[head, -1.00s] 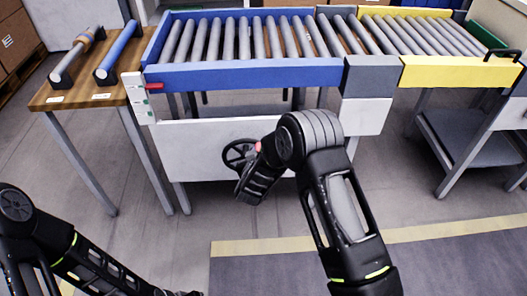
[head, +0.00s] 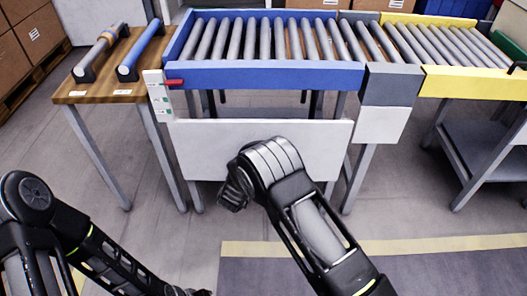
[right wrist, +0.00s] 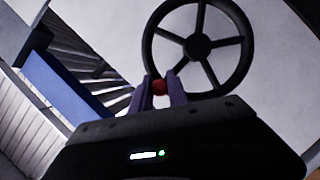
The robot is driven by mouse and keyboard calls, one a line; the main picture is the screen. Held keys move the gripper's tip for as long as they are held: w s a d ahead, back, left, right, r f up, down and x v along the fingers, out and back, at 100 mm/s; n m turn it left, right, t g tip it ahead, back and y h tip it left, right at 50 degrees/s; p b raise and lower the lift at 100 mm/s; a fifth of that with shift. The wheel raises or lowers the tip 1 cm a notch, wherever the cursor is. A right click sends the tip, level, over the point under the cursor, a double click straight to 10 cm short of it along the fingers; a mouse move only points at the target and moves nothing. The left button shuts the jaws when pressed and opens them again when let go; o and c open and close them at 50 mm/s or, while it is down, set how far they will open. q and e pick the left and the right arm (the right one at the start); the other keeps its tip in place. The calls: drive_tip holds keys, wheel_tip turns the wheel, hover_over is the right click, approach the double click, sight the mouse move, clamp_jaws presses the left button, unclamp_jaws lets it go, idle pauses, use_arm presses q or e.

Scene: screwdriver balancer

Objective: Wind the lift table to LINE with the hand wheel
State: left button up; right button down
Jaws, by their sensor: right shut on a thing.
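The lift table (head: 265,75) is the blue-framed roller table in the head view. A red pointer (head: 174,82) on its left end stands near the top of an upright white scale (head: 158,97). The scale's marks are too small to read. My right gripper (right wrist: 161,90) is shut on the red knob (right wrist: 159,87) of the black hand wheel (right wrist: 198,46) in the right wrist view. The knob is at the wheel's lower left there. In the head view my right wrist hides the wheel, in front of the white panel (head: 310,150). My left gripper is out of view below.
A wooden side table (head: 98,92) on the left holds two rollers, one grey (head: 100,55) and one blue (head: 140,48). A yellow-framed roller conveyor (head: 450,84) stands on the right. The floor in front is clear, with a yellow-edged dark mat (head: 440,270).

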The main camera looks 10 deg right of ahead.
drive_tip(key=shift+w+a+r, duration=0.1)
drive_tip(key=shift+w+r, duration=0.1)
drive_tip(key=shift+r, duration=0.15)
drive_tip(key=c, duration=1.5)
unclamp_jaws()
drive_tip(key=shift+o, duration=1.1)
drive_tip(key=shift+f, duration=0.15)
drive_tip(key=shift+s+f, duration=0.1)
drive_tip(key=v, duration=0.7)
drive_tip(key=shift+s+a+p, duration=0.3)
drive_tip(key=shift+p, duration=0.15)
